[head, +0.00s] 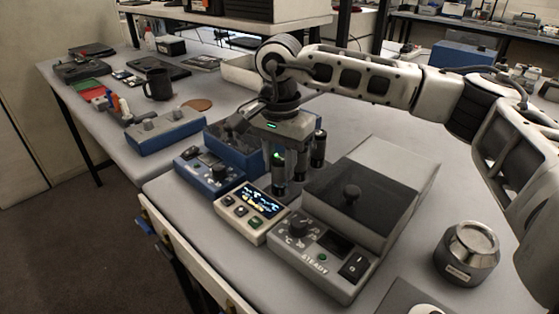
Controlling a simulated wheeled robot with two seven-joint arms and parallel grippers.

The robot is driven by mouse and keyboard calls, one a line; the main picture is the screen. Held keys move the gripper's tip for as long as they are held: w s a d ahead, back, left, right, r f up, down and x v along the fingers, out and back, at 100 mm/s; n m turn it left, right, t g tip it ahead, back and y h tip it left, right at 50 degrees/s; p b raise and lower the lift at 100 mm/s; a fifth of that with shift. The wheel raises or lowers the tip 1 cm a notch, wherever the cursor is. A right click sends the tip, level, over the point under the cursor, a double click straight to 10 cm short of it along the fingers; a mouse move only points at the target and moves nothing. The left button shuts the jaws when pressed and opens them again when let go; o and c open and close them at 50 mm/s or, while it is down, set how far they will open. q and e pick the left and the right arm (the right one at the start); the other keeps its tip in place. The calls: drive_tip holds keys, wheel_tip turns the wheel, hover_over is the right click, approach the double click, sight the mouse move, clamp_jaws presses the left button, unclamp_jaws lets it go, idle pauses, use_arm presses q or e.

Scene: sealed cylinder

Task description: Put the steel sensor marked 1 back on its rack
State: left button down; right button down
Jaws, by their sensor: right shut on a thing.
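My right gripper (292,160) points down over the instrument group on the near bench. It is shut on a slim upright piece among dark cylinders with steel-coloured bands; one cylinder (278,172) has a green glow near its top, and another (318,150) stands to its right. I take the held piece to be the steel sensor, but no number 1 is legible. The rack is not clearly distinguishable behind the display unit (250,212), and the lower ends of the cylinders are partly hidden. My left gripper is not in view.
A grey heater box (322,270) with a dark lid (362,207) stands right of the cylinders. A blue instrument (208,172) stands left. A steel pot (467,252) is at the right. A mug (158,84) and another blue box (165,130) are on the far left bench.

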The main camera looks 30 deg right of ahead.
drive_tip(key=c, duration=1.1)
unclamp_jaws()
wheel_tip(320, 180, up, 12)
drive_tip(key=shift+r, duration=0.15)
drive_tip(key=shift+s, duration=0.1)
